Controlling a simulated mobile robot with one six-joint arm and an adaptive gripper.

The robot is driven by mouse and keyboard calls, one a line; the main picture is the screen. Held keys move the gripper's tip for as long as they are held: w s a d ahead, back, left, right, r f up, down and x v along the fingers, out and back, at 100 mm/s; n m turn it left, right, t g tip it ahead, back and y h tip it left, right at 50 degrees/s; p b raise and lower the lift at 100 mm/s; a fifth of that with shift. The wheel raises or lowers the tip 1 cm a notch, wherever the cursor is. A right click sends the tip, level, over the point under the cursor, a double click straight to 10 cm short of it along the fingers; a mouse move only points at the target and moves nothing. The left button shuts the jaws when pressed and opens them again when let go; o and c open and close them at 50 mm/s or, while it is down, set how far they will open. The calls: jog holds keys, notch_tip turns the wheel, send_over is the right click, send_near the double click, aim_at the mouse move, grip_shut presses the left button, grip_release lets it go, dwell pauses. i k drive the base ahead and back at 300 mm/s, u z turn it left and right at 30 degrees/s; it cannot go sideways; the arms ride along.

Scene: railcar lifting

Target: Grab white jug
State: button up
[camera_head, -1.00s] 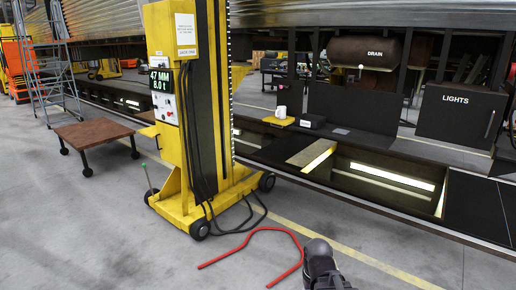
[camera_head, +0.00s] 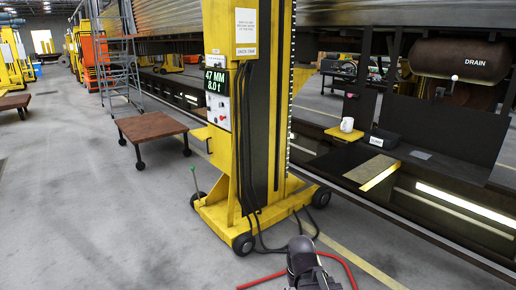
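A small white jug (camera_head: 347,124) stands on a yellow ledge (camera_head: 338,134) beside the pit under the railcar, right of the yellow lifting jack. Its handle side is too small to make out clearly. My gripper (camera_head: 318,284) is at the bottom edge of the view, low and far in front of the jug. Its dark wrist shows, but its fingers are too small and cut off to tell whether they are open.
The yellow lifting jack (camera_head: 220,170) on wheels stands between the aisle and the railcar. A brown wheeled table (camera_head: 150,126) stands left.

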aim_at(347, 126)
jog(key=u, duration=0.2)
jog(key=i, duration=1.75)
jog(key=z, duration=0.5)
jog(key=i, duration=1.5)
jog(key=z, duration=0.45)
